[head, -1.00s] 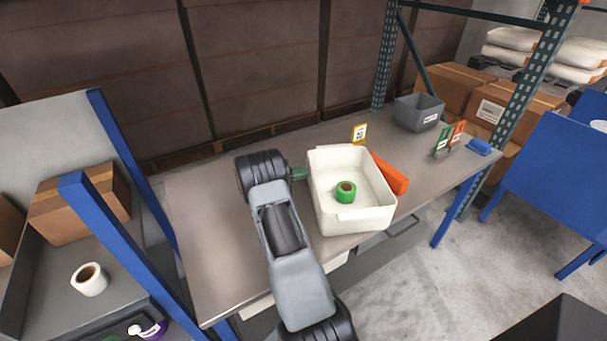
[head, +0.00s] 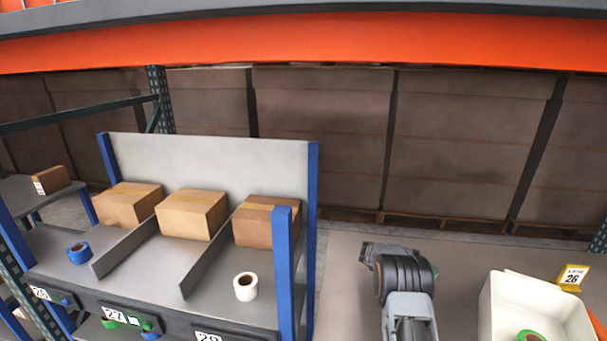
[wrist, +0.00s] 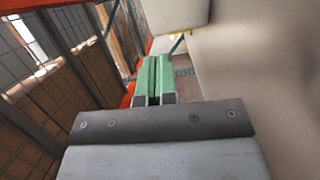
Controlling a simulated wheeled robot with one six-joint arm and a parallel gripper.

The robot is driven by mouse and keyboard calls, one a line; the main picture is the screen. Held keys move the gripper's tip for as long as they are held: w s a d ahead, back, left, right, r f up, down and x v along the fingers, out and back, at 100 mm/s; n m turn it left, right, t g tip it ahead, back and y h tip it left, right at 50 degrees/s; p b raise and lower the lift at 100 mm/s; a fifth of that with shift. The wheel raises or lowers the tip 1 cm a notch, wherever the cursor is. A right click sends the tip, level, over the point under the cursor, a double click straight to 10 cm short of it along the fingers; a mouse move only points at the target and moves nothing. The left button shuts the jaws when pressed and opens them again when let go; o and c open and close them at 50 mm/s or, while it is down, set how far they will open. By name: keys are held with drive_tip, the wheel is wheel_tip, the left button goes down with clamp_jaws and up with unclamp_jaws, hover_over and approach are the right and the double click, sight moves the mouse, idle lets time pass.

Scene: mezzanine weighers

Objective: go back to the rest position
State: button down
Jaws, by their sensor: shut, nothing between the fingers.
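My gripper (wrist: 153,80) shows in the wrist view as two green fingers closed against each other, with nothing between them. In the head view my arm rises from the bottom edge over the grey table, left of the white bin (head: 497,312). Only a small green bit of the gripper (head: 435,271) shows there, behind the dark wrist joint. The gripper is to the left of the bin and apart from it. A green tape roll (head: 530,336) lies inside the bin, cut off by the frame's bottom edge.
A blue-posted rack (head: 313,200) stands left of my arm, with cardboard boxes (head: 192,214), a white roll (head: 245,287) and a blue roll (head: 80,253). A yellow sign (head: 572,277) stands behind the bin. The tabletop (head: 350,300) between rack and arm is bare.

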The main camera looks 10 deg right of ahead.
drive_tip(key=w+a+r+n+t+h+p, duration=0.2)
drive_tip(key=w+r+t, duration=0.7)
drive_tip(key=r+t, duration=0.5)
drive_tip(key=a+r+n+t+y+p, duration=0.1)
drive_tip(key=a+r+n+t+y, duration=0.2)
drive_tip(key=a+r+t+y, duration=0.4)
drive_tip(key=a+r+n+t+y+p, duration=0.1)
drive_tip(key=a+r+n+t+y, duration=0.15)
drive_tip(key=a+y, duration=0.45)
drive_tip(key=s+a+f+n+g+y+p, duration=0.1)
drive_tip(key=s+a+f+n+g+y, duration=0.2)
drive_tip(key=s+a, duration=0.85)
drive_tip(key=s+f+m+g, duration=0.1)
drive_tip(key=s+f+g, duration=0.1)
drive_tip(key=s, duration=0.7)
drive_tip(key=s+a+f+m+g+p, duration=0.1)
drive_tip(key=s+g, duration=0.4)
drive_tip(key=s, duration=0.5)
drive_tip(key=shift+f+m+p, duration=0.3)
drive_tip(key=shift+f+m, duration=0.25)
drive_tip(key=shift+f, duration=0.2)
